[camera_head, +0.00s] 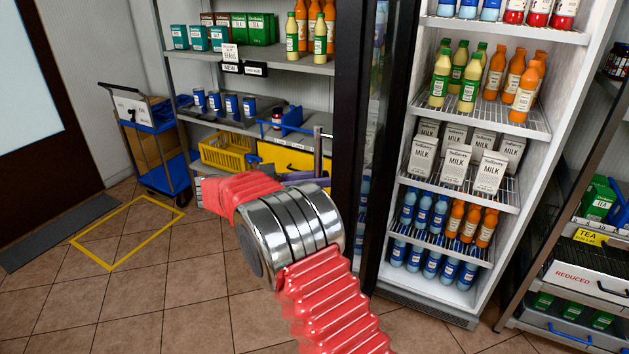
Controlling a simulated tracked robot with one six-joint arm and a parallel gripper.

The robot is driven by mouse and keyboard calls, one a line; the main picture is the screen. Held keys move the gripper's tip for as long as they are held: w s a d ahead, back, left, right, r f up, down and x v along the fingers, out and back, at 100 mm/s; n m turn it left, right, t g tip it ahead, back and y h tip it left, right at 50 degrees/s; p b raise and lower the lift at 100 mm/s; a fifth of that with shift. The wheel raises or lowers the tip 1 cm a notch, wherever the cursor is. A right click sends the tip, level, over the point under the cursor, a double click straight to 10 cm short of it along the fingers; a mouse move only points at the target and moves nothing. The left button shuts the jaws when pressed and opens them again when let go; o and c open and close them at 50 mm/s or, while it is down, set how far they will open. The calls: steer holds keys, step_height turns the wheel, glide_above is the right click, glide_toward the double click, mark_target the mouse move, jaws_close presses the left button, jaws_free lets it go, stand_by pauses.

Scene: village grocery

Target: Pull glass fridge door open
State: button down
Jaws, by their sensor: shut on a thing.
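The glass fridge door stands open, swung out to the left of the fridge, and I see it at a steep angle. Its dark frame (351,90) is nearest me, with a narrow strip of glass (378,70) behind it. The fridge (398,278) shows its lit inside. My gripper (316,150) is at the left side of the door, shut on what looks like the door's upright handle (318,137). My red and silver arm hides part of the gripper and the lower door.
Bottles and milk cartons (454,163) fill the fridge shelves. Shelving with tea and cans stands behind the door, with a yellow crate (226,152) low on it. A blue trolley (160,178) stands left. A reduced-goods rack (573,277) is right. Tiled floor is clear front left.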

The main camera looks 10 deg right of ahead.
steer(key=shift+w+d+r, duration=0.1)
steer(key=shift+d+r, duration=0.05)
steer(key=shift+d, duration=0.1)
steer(key=c, duration=2)
jaws_free()
steer(key=o, duration=0.4)
steer(key=shift+c, duration=0.2)
steer(key=shift+a, duration=0.15)
steer(key=a, duration=0.7)
steer(key=shift+s+a+f, duration=0.15)
steer(key=shift+s+f, duration=0.05)
